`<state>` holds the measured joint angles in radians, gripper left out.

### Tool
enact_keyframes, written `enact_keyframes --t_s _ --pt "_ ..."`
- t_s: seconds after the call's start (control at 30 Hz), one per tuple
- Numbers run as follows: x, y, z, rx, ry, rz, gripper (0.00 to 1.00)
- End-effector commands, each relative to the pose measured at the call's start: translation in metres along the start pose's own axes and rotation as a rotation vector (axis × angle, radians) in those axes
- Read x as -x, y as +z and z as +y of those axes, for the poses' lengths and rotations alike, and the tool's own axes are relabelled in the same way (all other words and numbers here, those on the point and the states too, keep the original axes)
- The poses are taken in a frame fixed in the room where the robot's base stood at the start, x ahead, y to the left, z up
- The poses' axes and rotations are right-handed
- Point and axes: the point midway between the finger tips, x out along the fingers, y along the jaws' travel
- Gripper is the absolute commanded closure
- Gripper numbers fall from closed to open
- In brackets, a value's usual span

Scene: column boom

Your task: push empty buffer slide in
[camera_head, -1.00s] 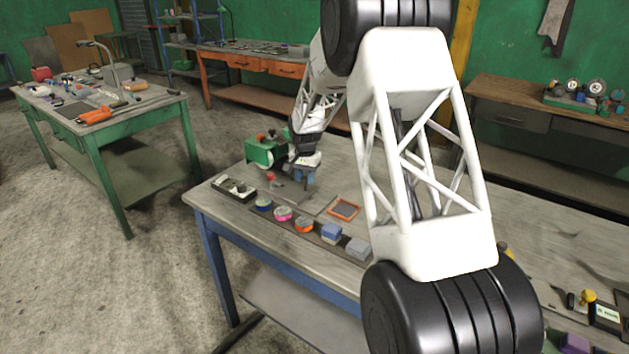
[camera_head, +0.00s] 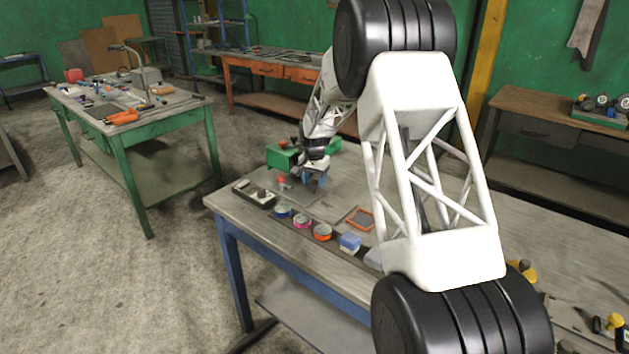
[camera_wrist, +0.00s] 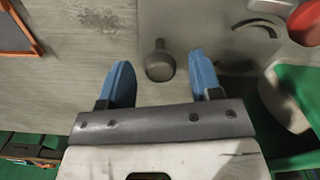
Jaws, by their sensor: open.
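My gripper (camera_wrist: 161,60) has two blue fingers, spread apart and pointing down near the workbench (camera_head: 300,262). In the wrist view a grey round knob (camera_wrist: 160,66) lies between the fingertips, with a gap on each side. A flat grey plate (camera_wrist: 215,30) lies beside it, reaching under the right finger. I cannot tell for sure which part is the buffer slide. A red knob (camera_wrist: 305,22) and a green housing (camera_wrist: 297,85) are to the right. In the head view my gripper (camera_head: 314,178) is beside the green housing (camera_head: 283,157); the red knob (camera_head: 282,181) stands to its left.
Along the front bench edge stand a dark tray (camera_head: 254,194), tape rolls (camera_head: 302,221) and a blue block (camera_head: 350,241). An orange-framed tray (camera_head: 361,219) lies behind them, also at the wrist view's left (camera_wrist: 14,35). A green table (camera_head: 140,110) stands apart at left.

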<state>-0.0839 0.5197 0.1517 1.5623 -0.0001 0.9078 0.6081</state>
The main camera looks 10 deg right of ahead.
Motion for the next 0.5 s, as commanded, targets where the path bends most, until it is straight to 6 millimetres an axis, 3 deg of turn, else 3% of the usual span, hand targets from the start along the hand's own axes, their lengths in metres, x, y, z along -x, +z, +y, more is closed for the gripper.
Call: enact_keyframes --t_s 0.27,0.5 --pt "0.011 0.000 0.000 0.000 0.000 0.000 0.42" --pt "0.038 0.000 0.000 0.000 -0.001 0.002 0.42"
